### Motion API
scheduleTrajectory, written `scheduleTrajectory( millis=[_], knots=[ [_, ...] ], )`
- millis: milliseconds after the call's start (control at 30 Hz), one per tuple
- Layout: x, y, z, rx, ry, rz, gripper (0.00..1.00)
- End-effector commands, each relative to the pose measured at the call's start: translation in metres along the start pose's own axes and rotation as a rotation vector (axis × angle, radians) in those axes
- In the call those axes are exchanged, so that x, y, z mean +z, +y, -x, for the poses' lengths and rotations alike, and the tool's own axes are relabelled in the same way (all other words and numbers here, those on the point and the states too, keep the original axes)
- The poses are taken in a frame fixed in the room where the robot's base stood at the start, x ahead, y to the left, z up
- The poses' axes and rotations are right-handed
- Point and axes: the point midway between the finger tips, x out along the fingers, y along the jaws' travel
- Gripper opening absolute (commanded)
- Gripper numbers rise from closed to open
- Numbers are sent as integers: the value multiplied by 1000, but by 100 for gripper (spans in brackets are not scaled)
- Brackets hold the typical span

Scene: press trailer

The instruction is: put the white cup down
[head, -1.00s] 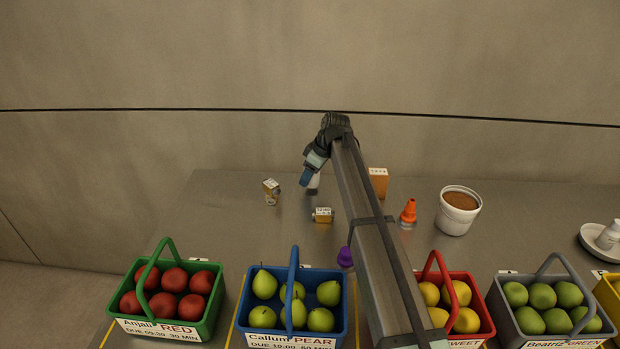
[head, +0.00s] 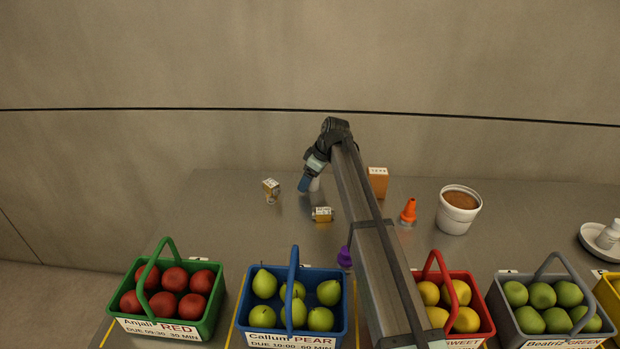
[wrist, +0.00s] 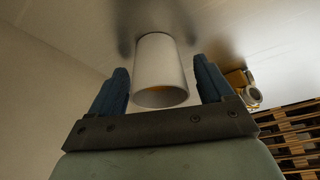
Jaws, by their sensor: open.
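The white cup (wrist: 160,65) is between the two blue fingers of my gripper (wrist: 160,72) in the wrist view, with a gap on each side. Its open rim faces my palm and shows a tan inside. Its far end appears to meet the grey metal table, upright as far as I can tell. In the head view, only a small part of the cup (head: 314,184) shows beside my gripper (head: 303,184), and the rest is hidden behind it.
An orange box (head: 378,182), an orange cone-topped bottle (head: 408,211) and a white tub (head: 458,211) stand to the right. Fruit baskets (head: 163,327) line the front. Bare table lies left of the cartons.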

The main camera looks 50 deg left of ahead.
Motion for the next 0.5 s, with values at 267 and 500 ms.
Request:
scheduleTrajectory(
  millis=[267,500],
  knots=[
    [-1,0,20,1,1,0,81],
    [-1,0,64,2,1,0,81]
  ],
)
